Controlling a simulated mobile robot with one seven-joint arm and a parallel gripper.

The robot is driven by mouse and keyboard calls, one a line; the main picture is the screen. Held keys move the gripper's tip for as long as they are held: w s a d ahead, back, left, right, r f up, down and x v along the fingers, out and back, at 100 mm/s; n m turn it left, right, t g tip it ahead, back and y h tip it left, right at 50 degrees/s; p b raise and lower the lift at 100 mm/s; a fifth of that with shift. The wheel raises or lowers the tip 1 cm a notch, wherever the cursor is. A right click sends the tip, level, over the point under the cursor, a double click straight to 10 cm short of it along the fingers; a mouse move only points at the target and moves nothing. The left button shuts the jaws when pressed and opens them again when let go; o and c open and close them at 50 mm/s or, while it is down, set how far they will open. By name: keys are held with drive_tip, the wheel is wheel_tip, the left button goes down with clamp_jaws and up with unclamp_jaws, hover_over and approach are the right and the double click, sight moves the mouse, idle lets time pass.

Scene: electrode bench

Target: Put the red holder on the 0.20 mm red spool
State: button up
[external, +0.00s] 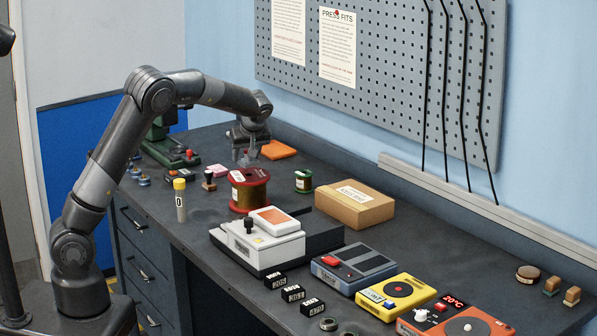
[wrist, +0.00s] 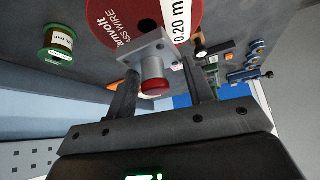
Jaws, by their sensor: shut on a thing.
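The 0.20 mm red spool (external: 249,192) stands upright on the bench, wound with dark wire. In the wrist view its red top flange (wrist: 115,22) fills the upper middle, with a white label reading 0.20 mm. My gripper (external: 250,152) is above the spool, toward its back side in the external view. In the wrist view my gripper (wrist: 158,78) is shut on the red holder (wrist: 153,68), a grey metal block with a round barrel and a red end. The holder overlaps the flange edge in that view; I cannot tell whether they touch.
A green spool (external: 303,181) stands right of the red spool; it shows in the wrist view (wrist: 57,43). A cardboard box (external: 354,204) and a white device (external: 258,243) stand nearby. A yellow-capped tube (external: 180,200) and a stamp (external: 209,180) are to the left.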

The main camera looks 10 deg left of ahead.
sight(247, 160)
drive_tip(key=shift+f, duration=1.4)
drive_tip(key=shift+f, duration=0.1)
drive_tip(key=o, duration=1.3)
